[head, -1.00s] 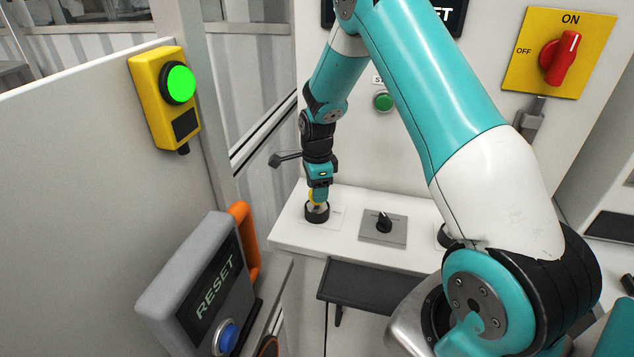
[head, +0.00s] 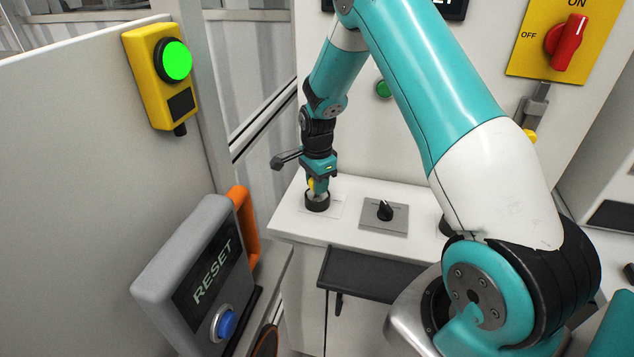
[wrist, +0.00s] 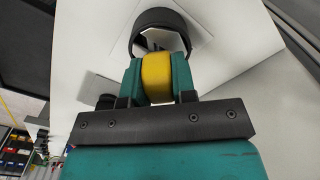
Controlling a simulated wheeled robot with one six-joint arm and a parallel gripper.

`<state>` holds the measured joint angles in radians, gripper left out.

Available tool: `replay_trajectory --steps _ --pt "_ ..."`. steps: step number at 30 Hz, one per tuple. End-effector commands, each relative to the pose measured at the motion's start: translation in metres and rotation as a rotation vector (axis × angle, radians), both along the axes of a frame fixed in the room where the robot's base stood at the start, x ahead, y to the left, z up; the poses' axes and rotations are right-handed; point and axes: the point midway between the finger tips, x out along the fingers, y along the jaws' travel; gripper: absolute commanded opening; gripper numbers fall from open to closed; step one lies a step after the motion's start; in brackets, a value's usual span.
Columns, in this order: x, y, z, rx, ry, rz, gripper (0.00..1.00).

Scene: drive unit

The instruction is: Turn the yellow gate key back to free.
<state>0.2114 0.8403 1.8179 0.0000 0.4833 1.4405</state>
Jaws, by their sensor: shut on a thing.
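The yellow gate key (head: 311,184) stands in a round black collar (head: 317,203) at the left end of the white ledge. In the wrist view the key's yellow head (wrist: 157,77) sits between the two teal fingers, with the black collar (wrist: 160,20) just beyond it. My gripper (head: 318,186) points down over the collar and is shut on the key. The key's lower part and any position marks around it are mostly hidden by the fingers and the collar.
A black rotary switch (head: 384,210) on a grey plate is right of the key. A grey RESET box (head: 205,270) with a blue button stands in front on the left. A yellow box with a lit green lamp (head: 177,62) hangs on the left panel. A red ON/OFF switch (head: 566,42) is upper right.

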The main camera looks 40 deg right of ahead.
Motion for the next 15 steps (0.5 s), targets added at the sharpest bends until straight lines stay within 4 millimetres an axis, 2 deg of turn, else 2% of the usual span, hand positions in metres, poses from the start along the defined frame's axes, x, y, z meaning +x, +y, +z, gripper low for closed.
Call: replay_trajectory --steps 3,12,15 --pt "0.0 0.0 -0.0001 0.0 0.0 0.099 0.0" --pt "-0.0001 0.0001 -0.0002 0.0 0.0 0.127 0.0" --pt "-0.0001 0.0001 -0.0001 0.0 0.0 0.217 0.0"
